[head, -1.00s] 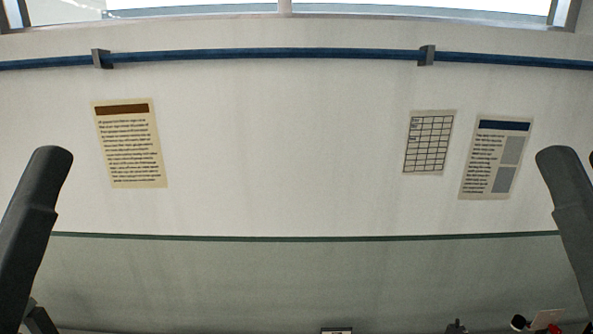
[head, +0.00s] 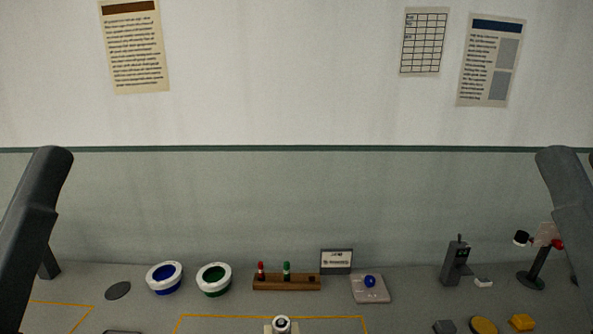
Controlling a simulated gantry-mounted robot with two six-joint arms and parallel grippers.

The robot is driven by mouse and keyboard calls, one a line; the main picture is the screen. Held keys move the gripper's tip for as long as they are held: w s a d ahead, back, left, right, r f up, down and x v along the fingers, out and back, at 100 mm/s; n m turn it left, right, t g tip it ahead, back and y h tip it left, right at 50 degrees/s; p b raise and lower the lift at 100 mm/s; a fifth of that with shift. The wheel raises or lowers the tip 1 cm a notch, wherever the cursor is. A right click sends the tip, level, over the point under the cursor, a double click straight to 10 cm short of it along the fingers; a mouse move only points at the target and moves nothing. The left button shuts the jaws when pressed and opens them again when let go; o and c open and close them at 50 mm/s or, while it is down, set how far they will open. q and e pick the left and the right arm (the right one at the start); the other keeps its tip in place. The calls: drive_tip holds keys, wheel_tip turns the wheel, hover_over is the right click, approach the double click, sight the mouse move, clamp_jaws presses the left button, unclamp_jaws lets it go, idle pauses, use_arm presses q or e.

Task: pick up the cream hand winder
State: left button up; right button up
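A cream object with a round, dark-centred top (head: 281,324) is cut off by the bottom edge of the head view, within the yellow outline on the table. It may be the cream hand winder, but too little shows to be sure. Dark links of my two arms show at the left and right edges. Neither gripper is in view.
On the grey table (head: 215,308) stand a blue-lined bowl (head: 164,279), a green-lined bowl (head: 214,280), a wooden peg rack (head: 286,283), a small sign (head: 336,261), a pad with a blue ball (head: 371,281) and a dark upright device (head: 456,262). A wall closes the back.

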use_arm(q)
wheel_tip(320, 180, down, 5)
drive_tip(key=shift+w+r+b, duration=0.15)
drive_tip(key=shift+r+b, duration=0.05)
drive_tip(key=shift+b, duration=0.65)
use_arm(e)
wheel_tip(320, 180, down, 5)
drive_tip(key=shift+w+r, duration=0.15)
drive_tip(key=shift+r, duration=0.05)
